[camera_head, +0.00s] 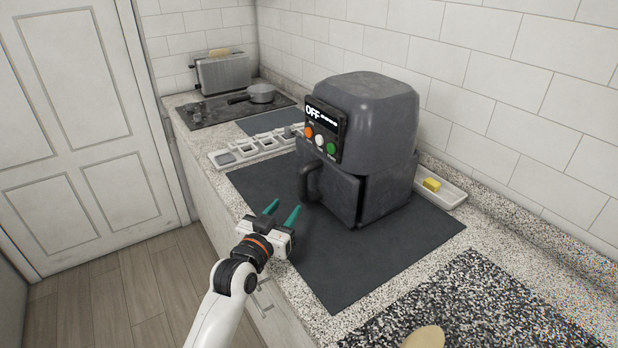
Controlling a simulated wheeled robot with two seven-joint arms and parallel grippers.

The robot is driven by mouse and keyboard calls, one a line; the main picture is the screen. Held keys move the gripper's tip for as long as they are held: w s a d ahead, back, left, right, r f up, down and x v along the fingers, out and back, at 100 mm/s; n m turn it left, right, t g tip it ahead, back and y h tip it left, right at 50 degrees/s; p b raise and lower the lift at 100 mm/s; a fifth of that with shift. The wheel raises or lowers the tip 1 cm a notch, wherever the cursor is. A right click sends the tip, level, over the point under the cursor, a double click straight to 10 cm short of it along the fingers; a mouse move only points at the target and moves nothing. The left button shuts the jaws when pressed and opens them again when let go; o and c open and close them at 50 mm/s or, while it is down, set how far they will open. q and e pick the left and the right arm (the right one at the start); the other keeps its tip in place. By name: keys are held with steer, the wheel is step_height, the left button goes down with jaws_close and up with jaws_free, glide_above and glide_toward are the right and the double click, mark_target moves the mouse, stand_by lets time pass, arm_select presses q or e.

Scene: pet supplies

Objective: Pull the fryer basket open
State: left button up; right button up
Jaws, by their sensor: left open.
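The dark grey air fryer (375,115) stands on a dark mat (345,265) on the counter. The fryer basket (345,195) is in the lower front, with a dark looped handle (309,182) pointing left toward the counter's front edge. The basket seems to sit in the fryer body. My left gripper (281,212) has teal fingers, open and empty, a little in front of and below the handle, apart from it. My right gripper is not in view.
A long white sectioned tray (245,151) lies behind the mat. A white dish with a yellow block (432,184) is right of the fryer. A stove with a pan (261,93) and a toaster (222,73) stand farther back. A speckled board (470,310) is at front right.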

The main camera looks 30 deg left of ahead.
mark_target(300, 187)
arm_select(q)
steer(key=w, duration=0.2)
steer(key=w+r, duration=0.1)
steer(key=shift+w+a+p, duration=0.1)
steer(key=shift+w+p, duration=0.2)
steer(key=shift+w, duration=0.1)
steer(key=w, duration=0.5)
steer(key=shift+w+a+f, duration=0.15)
steer(key=shift+w+f, duration=0.2)
steer(key=shift+w, duration=0.5)
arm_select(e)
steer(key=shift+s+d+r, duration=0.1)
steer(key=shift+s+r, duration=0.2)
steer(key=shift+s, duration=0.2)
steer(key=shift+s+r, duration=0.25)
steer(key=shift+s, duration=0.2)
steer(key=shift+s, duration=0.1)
arm_select(q)
steer(key=shift+c, duration=0.6)
jaws_close()
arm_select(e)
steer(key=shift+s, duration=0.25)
